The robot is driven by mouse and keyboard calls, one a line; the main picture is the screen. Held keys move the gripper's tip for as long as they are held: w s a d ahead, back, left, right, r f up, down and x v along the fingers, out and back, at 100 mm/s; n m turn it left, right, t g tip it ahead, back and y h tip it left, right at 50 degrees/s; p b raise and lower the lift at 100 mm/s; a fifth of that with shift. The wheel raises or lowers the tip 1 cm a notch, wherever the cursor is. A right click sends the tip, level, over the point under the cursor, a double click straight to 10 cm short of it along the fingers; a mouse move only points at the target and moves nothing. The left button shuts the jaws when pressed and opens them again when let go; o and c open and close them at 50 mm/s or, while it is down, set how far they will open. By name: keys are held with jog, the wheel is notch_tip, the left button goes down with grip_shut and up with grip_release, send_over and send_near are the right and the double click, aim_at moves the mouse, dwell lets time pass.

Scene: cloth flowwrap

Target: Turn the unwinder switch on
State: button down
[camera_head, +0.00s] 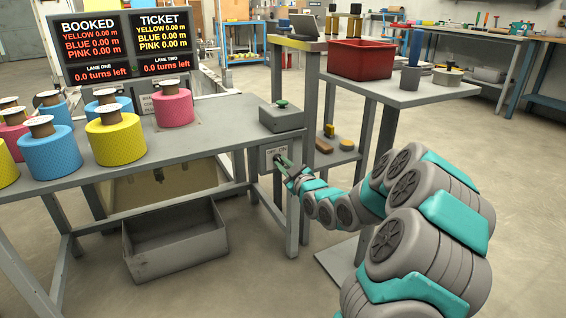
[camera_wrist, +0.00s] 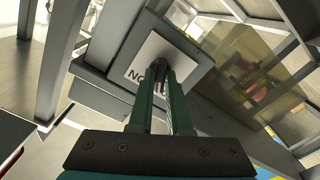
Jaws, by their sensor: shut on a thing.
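The unwinder switch is on a grey box (camera_head: 266,164) with a white label plate, under the right end of the grey table. The label reads OFF and ON in the head view. My gripper (camera_head: 283,163) reaches it from the front right. In the wrist view my gripper (camera_wrist: 161,72) has its two green fingers close together at the dark switch lever (camera_wrist: 158,67), in front of the white label plate (camera_wrist: 189,63). The fingers are shut on the lever and hide most of it. The lever's exact position cannot be told.
The grey table (camera_head: 210,137) holds yellow, blue and pink rolls and a grey box with a green button (camera_head: 282,111). A display board (camera_head: 127,47) reads 0.0 turns left for both lanes. A side table with a red bin (camera_head: 361,59) stands right. A grey crate (camera_head: 176,245) sits below.

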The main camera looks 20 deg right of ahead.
jog(key=m+p, duration=0.1)
jog(key=m, duration=0.2)
jog(key=shift+m+p, duration=0.3)
jog(key=shift+m, duration=0.1)
jog(key=m+p, duration=0.1)
jog(key=m, duration=0.2)
jog(key=shift+m, duration=0.3)
jog(key=m+p, duration=0.1)
jog(key=m, duration=0.2)
jog(key=shift+m, duration=2.2)
jog(key=c, duration=0.9)
grip_release()
jog(key=shift+o, duration=0.2)
jog(key=shift+s, duration=0.1)
jog(key=s, duration=0.7)
jog(key=shift+s, duration=0.3)
